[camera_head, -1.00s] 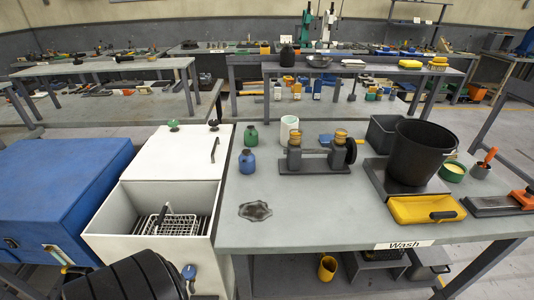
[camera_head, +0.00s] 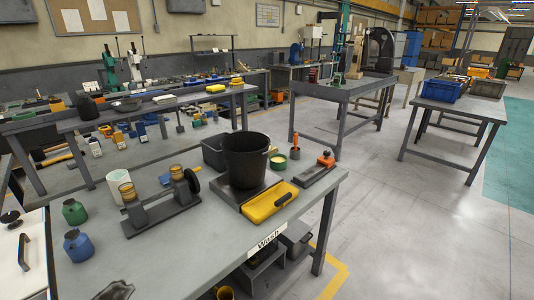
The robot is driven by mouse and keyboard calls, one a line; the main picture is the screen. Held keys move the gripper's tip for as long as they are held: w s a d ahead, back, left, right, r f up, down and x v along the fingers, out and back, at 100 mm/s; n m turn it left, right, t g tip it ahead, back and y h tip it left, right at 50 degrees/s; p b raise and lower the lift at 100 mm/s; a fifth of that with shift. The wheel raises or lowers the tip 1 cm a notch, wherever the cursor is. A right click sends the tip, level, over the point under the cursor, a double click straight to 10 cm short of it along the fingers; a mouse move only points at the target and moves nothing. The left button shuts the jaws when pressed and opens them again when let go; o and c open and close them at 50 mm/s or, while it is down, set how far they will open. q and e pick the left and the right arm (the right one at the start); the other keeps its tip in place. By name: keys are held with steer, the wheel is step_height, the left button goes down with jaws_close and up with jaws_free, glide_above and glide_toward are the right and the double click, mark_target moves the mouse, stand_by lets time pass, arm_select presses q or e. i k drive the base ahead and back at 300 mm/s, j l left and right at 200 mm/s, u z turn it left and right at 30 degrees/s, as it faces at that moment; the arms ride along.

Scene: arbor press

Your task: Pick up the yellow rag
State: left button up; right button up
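No thing in view is clearly a yellow rag. Neither of my grippers is in view.
The grey wash table (camera_head: 170,247) fills the foreground with a black bucket (camera_head: 246,160), a black fixture (camera_head: 160,208), a green bottle (camera_head: 74,212) and a blue bottle (camera_head: 78,246). Open floor (camera_head: 400,230) lies to the right. A table with a blue crate (camera_head: 443,90) stands beyond.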

mark_target(275, 149)
steer(key=i+l+z, duration=0.9)
steer(key=i+z, duration=0.2)
steer(key=i, duration=0.3)
steer(key=i+z, duration=0.4)
steer(key=i, duration=0.15)
steer(key=i+u, duration=0.1)
steer(key=i, duration=0.5)
steer(key=i+l+u, duration=0.15)
steer(key=i, duration=0.4)
steer(key=i+l+u, duration=0.1)
steer(key=i, duration=0.5)
steer(key=i+j+u, duration=0.1)
steer(key=u, duration=0.3)
steer(key=i+u, duration=0.55)
steer(key=u, duration=0.3)
steer(key=i+l+u, duration=0.1)
steer(key=i+u, duration=0.15)
steer(key=u, duration=0.2)
steer(key=i+l+u, duration=0.2)
steer(key=u, duration=0.2)
